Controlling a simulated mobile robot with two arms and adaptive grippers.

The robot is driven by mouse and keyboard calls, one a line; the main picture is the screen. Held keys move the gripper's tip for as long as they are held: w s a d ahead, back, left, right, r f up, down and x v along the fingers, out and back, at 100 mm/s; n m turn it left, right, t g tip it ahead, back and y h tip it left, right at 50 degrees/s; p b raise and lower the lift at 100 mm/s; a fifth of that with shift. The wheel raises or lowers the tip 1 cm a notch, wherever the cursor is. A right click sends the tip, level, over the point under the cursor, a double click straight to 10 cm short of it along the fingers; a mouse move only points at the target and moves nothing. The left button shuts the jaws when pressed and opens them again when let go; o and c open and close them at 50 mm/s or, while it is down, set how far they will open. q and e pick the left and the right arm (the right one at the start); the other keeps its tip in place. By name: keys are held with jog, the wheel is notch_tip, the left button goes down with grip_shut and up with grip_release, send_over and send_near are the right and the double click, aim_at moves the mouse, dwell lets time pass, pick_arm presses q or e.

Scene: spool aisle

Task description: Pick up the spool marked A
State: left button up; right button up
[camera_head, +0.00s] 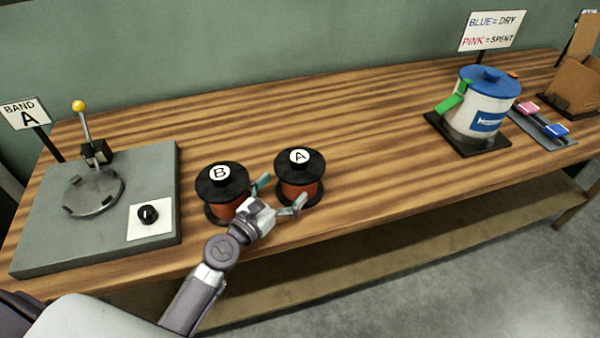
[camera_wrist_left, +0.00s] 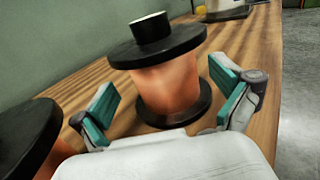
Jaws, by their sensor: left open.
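The spool marked A (camera_head: 300,178) stands upright on the bench, with black flanges, an orange-brown winding and a white label on top. It also shows in the left wrist view (camera_wrist_left: 168,82), straight ahead. My left gripper (camera_head: 280,192) is open, with teal finger pads. In the left wrist view its fingers (camera_wrist_left: 172,98) are spread to either side of the spool's lower part, with gaps on both sides. The spool marked B (camera_head: 222,190) stands just left of it, partly behind my gripper. My right gripper is not in view.
A grey plate device (camera_head: 150,170) with a lever and a "BAND A" sign stands at the left. A white pot with a blue lid (camera_head: 488,105) sits on a black base at the right, near a tray (camera_head: 540,128) and cardboard box (camera_head: 577,82). The bench middle is clear.

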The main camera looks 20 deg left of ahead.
aim_at(299, 170)
pick_arm(q)
jog(key=x, duration=0.6)
jog(key=shift+w+d, duration=0.15)
jog(key=shift+w, duration=0.05)
jog(key=c, duration=1.4)
jog(key=shift+r+p, duration=0.25)
jog(key=shift+p, duration=0.1)
jog(key=shift+c, duration=0.3)
